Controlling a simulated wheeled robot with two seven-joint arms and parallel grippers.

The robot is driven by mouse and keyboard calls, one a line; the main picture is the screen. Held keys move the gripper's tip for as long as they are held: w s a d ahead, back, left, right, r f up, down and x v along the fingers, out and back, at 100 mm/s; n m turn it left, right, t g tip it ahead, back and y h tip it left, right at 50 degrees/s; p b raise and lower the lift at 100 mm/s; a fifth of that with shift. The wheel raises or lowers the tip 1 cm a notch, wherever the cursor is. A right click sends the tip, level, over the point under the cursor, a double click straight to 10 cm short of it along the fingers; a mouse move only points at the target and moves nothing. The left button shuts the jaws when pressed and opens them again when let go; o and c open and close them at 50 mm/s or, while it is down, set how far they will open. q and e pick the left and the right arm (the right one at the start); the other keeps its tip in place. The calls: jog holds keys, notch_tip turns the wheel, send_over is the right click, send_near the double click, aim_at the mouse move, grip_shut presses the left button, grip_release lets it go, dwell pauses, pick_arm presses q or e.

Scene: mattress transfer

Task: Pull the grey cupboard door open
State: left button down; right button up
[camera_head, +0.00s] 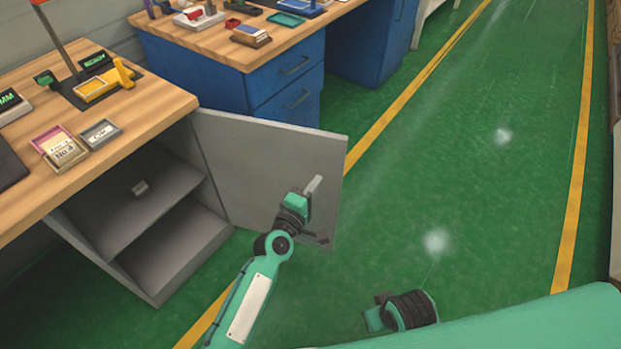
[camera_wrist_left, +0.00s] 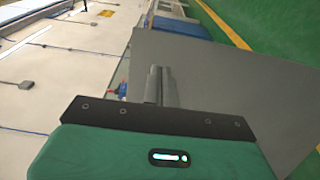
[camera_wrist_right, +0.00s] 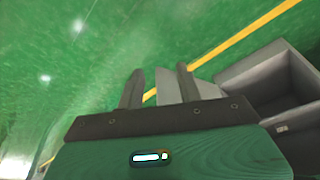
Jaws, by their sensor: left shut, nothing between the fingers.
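The grey cupboard door (camera_head: 255,160) stands wide open, swung out to the right of the cupboard, whose shelf (camera_head: 150,205) and inside show. My left gripper (camera_head: 314,185) is shut and empty, at the door's outer part. In the left wrist view its closed fingers (camera_wrist_left: 160,86) overlap the edge of the grey door panel (camera_wrist_left: 240,85); I cannot tell whether they touch it. My right gripper (camera_wrist_right: 160,88) is open and empty, low over the floor in the right wrist view. The cupboard (camera_wrist_right: 265,80) shows there on the right, with part of the door between the fingers.
The wooden worktop (camera_head: 150,110) above holds trays and tools. A blue drawer cabinet (camera_head: 285,85) stands behind the door. The green floor (camera_head: 470,170) to the right is clear between yellow lines.

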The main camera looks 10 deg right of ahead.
pick_arm(q)
jog(key=s+d, duration=0.3)
jog(key=s, duration=0.4)
jog(key=shift+s+p, duration=0.25)
jog(key=shift+p, duration=0.05)
pick_arm(e)
jog(key=shift+w+d+f, duration=0.15)
jog(key=shift+w+f, duration=0.05)
jog(key=shift+f, duration=0.3)
jog(key=shift+w+d+f, duration=0.1)
jog(key=shift+w+f, duration=0.05)
jog(key=shift+f, duration=0.35)
pick_arm(q)
jog(key=shift+f, duration=0.1)
